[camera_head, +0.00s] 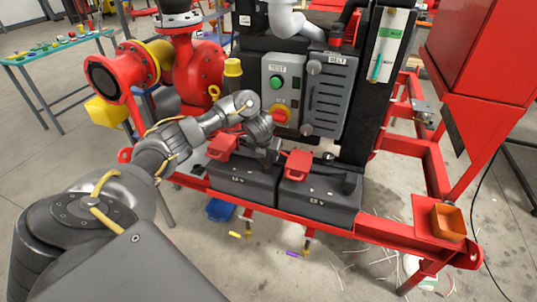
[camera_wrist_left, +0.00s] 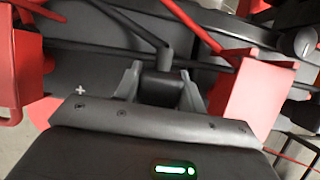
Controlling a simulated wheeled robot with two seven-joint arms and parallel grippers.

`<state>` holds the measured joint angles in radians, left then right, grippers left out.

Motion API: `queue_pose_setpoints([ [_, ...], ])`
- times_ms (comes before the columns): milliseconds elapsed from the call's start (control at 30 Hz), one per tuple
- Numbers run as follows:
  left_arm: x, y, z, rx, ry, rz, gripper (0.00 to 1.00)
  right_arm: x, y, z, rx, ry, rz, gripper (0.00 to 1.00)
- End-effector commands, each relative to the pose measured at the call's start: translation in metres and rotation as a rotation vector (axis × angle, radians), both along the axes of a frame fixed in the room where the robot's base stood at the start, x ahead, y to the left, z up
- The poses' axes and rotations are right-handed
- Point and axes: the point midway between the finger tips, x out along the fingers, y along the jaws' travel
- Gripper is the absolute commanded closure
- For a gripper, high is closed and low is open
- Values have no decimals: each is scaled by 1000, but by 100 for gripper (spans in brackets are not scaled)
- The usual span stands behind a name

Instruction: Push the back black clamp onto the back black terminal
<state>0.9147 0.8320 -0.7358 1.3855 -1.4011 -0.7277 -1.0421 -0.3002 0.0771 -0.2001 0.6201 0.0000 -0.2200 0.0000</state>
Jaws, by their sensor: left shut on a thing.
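My left gripper (camera_head: 268,157) reaches down over the inner back area between two dark batteries. In the left wrist view my left gripper (camera_wrist_left: 161,92) is shut on a black clamp (camera_wrist_left: 162,84), with one finger on each side. A black cable runs from the clamp upward in that view. In the head view the gripper and wrist hide the clamp. I cannot make out the back black terminal or tell whether the clamp touches it. The left battery (camera_head: 240,188) and right battery (camera_head: 318,203) sit side by side on the red skid. My right gripper is not in view.
Red covers stand on the left battery (camera_head: 222,148) and right battery (camera_head: 297,165), close on both sides of my gripper. A control box (camera_head: 280,92) with green and red buttons is just behind. An orange bin (camera_head: 448,222) sits at the skid's right corner.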

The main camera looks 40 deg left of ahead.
Motion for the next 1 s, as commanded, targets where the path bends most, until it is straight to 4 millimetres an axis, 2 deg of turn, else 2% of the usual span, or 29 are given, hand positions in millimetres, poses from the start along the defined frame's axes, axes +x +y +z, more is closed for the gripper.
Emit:
queue_pose_setpoints([
  [1000, 0, 0, -19, 0, 0, 0, 91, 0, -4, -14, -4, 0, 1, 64],
])
